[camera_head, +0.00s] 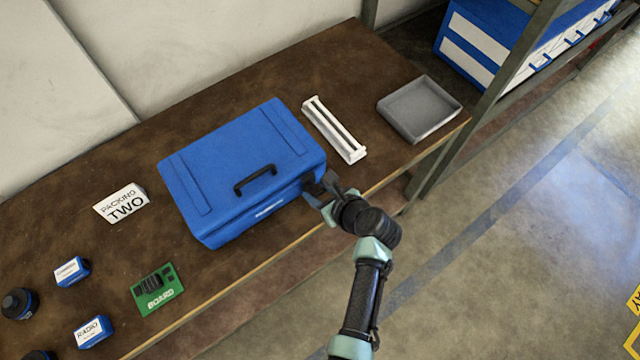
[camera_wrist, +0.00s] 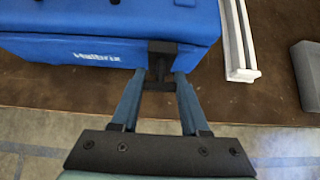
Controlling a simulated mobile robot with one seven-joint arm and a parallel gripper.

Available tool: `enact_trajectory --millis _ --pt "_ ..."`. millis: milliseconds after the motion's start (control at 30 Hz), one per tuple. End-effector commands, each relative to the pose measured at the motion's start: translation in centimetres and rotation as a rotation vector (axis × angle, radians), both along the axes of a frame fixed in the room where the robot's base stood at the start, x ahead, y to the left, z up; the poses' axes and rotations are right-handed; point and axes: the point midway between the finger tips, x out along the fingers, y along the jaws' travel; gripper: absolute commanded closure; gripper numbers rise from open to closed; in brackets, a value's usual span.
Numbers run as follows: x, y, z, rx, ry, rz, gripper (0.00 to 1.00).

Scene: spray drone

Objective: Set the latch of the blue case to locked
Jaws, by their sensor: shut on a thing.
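The blue case (camera_head: 240,170) stands closed on the brown table, with a black handle on its lid. In the wrist view its front face (camera_wrist: 100,52) carries white lettering. A black latch (camera_wrist: 162,54) sits at the right part of that front face, with a crosspiece at its lower end. My gripper (camera_wrist: 160,82) is at the latch, its two blue-grey fingers shut on the lower part of it. In the head view my gripper (camera_head: 325,187) is at the case's front right corner and hides most of the latch. I cannot tell the latch's setting.
A white rack (camera_head: 335,130) and a grey tray (camera_head: 419,108) lie right of the case. A "PACKING TWO" sign (camera_head: 121,203), a green board (camera_head: 158,290) and small blue boxes (camera_head: 72,271) are to the left. Open floor lies in front of the table.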

Motion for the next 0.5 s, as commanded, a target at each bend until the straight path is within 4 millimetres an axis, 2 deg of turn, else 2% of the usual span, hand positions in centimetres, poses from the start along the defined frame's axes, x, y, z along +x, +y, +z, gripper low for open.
enact_trajectory --millis 33,500 --pt "0.01 0.06 0.45 -0.007 0.015 0.000 1.00" --pt "0.21 0.22 0.18 -0.035 0.051 -0.001 1.00"
